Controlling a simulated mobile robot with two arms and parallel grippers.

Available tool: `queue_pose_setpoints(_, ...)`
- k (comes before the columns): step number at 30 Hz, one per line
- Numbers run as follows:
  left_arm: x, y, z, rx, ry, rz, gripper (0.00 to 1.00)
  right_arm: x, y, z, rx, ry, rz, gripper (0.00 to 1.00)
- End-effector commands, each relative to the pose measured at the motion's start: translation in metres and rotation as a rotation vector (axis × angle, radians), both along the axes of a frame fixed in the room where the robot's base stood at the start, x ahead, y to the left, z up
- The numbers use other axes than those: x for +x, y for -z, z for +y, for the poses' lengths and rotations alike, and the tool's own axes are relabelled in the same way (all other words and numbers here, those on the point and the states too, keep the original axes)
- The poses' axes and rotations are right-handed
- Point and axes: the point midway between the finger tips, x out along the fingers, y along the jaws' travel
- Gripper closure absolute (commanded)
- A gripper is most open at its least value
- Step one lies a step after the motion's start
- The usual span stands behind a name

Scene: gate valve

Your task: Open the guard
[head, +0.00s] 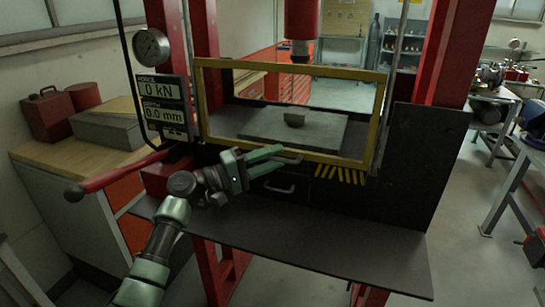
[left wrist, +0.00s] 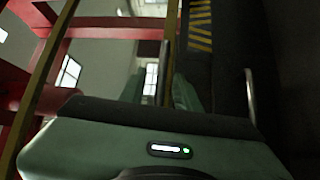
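The guard (head: 378,125) is a clear panel in a yellow frame on the front of the red press. It is down, covering the work opening. A grey handle (head: 298,159) shows at its lower bar, partly hidden by my fingers. My left gripper (head: 282,156) is in front of this lower bar, its two green fingers apart, pointing right around the handle's level. Contact cannot be told. In the left wrist view, a dark bar (left wrist: 163,72) stands beside a green finger (left wrist: 185,95). My right gripper is not in view.
A silver pull (head: 279,188) is on the dark panel below the guard. A red lever (head: 120,176) extends left, near my left arm. A dark shelf (head: 330,245) projects below.

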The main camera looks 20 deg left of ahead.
Motion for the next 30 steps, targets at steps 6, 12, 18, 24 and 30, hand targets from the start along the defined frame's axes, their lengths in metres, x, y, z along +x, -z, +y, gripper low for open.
queue_pose_setpoints(6,-0.0002,0.0002,0.0001,-0.001,0.000,0.001,1.00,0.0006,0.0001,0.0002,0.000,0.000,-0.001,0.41)
queue_pose_setpoints(12,-0.0002,0.0004,0.0001,-0.001,0.000,0.001,1.00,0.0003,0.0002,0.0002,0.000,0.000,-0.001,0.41)
queue_pose_setpoints(18,-0.0003,0.0005,0.0002,-0.001,0.000,0.001,1.00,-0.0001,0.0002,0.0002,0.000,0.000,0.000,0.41)
queue_pose_setpoints(24,-0.0002,0.0006,0.0002,-0.001,0.000,0.001,1.00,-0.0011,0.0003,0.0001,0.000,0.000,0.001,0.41)
queue_pose_setpoints(30,-0.0002,0.0007,0.0002,0.000,0.000,0.001,1.00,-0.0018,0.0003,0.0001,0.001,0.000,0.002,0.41)
